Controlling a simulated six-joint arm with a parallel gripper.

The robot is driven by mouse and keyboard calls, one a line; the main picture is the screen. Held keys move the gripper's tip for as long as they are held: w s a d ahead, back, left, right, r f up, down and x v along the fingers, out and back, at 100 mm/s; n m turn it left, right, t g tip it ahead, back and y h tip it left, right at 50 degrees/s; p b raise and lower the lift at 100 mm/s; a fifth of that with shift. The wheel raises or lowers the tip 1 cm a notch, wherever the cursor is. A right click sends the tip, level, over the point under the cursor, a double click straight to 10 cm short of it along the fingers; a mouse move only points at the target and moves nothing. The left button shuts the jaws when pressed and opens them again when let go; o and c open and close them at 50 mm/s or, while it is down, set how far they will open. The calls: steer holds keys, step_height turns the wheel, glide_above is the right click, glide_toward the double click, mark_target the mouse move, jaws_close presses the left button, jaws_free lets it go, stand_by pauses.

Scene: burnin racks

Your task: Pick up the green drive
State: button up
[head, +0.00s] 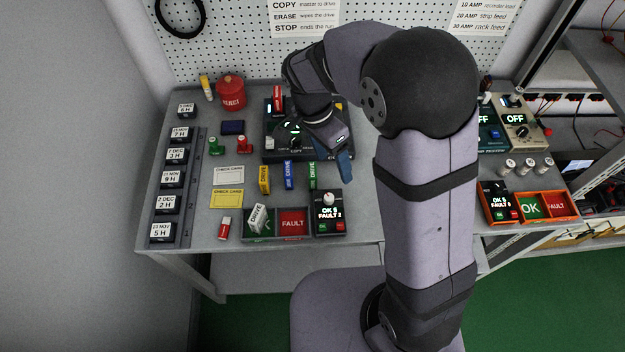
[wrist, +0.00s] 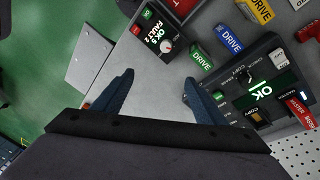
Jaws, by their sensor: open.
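The green drive (head: 312,176) stands on the grey bench at the right end of a row with a blue drive (head: 288,175) and a yellow drive (head: 264,179). In the wrist view the green drive (wrist: 200,58) lies just beyond and right of my right fingertip, outside the jaws. My gripper (head: 346,172) is open and empty, to the right of the green drive in the head view. In the wrist view the gripper (wrist: 158,78) has its two blue fingers wide apart over bare bench.
The copier (head: 275,148) stands behind the row of drives. In front are a tray (head: 275,237) with OK and FAULT sections, a white drive (head: 258,216) leaning in the OK section, and a counter box (head: 329,225). A red drive (head: 225,228) lies left of the tray.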

mark_target(312, 169)
steer(key=shift+w+a+f+m+t+h, duration=0.1)
steer(key=shift+w+a+f+m+h, duration=0.2)
steer(key=shift+w+a+f+m, duration=0.75)
steer(key=shift+w+a+f+m+t+h, duration=0.1)
steer(key=shift+w+a+f+m+h, duration=0.2)
steer(key=shift+w+a+f+m, duration=0.75)
steer(key=shift+w+a+f+m+t+h, duration=0.1)
steer(key=shift+w+a+f+m+h, duration=0.4)
steer(key=shift+f+m, duration=1.1)
steer(key=shift+n+y, duration=0.3)
steer(key=shift+n, duration=0.1)
steer(key=shift+a+p+x, duration=0.2)
steer(key=shift+p+x, duration=0.35)
steer(key=shift+x, duration=0.6)
steer(key=shift+a+p+x, duration=0.15)
steer(key=shift+p+x, duration=0.35)
steer(key=shift+x, duration=0.65)
steer(key=shift+f, duration=0.15)
steer(key=shift+c, duration=0.6)
steer(key=c, duration=1.1)
steer(key=shift+r+b, duration=2)
steer(key=shift+r, duration=3.05)
